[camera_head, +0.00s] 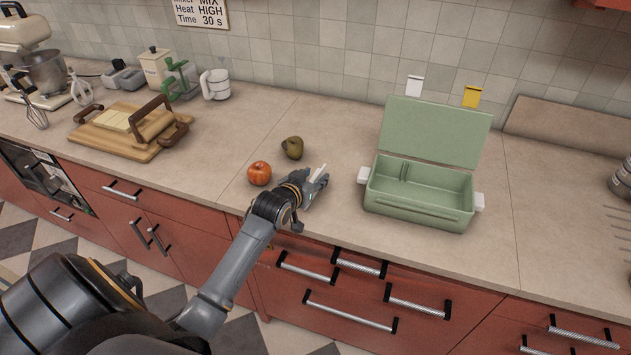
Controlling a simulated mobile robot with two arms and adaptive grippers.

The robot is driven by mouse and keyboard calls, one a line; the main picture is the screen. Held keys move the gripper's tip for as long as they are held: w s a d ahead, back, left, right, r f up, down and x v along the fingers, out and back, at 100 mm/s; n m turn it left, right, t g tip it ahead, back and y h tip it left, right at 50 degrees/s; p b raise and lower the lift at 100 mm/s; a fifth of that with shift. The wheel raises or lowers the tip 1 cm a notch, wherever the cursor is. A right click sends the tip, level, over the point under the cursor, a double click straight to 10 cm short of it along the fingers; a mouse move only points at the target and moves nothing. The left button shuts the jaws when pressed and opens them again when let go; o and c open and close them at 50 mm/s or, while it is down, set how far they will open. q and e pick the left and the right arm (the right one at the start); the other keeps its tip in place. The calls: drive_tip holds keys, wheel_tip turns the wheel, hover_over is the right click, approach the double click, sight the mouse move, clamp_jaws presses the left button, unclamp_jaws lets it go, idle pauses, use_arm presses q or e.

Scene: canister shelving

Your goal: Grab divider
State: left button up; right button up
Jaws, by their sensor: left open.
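A thin pale piece, likely the divider (319,172), shows at my left gripper, close to the counter. My left gripper (316,187) is open and low over the counter, with its fingers right at this piece. The fingers hide part of it, and I cannot tell whether they touch it. A green lunch box (418,213) stands open to the right of the gripper, its lid (435,130) raised at the back. Small ridges show on its inner back wall, and its inside looks empty. My right gripper is not in view.
A red-orange fruit (259,173) and a brownish green fruit (292,148) lie left of and behind the gripper. A wooden board (118,147) with bread and a brown-handled tool is further left. Bare counter lies between gripper and box, and behind them.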

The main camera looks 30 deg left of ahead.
use_arm(q)
drive_tip(key=shift+w+a+f, duration=0.1)
drive_tip(key=shift+w+f, duration=0.25)
drive_tip(key=shift+w, duration=0.3)
clamp_jaws()
drive_tip(key=shift+r, duration=0.1)
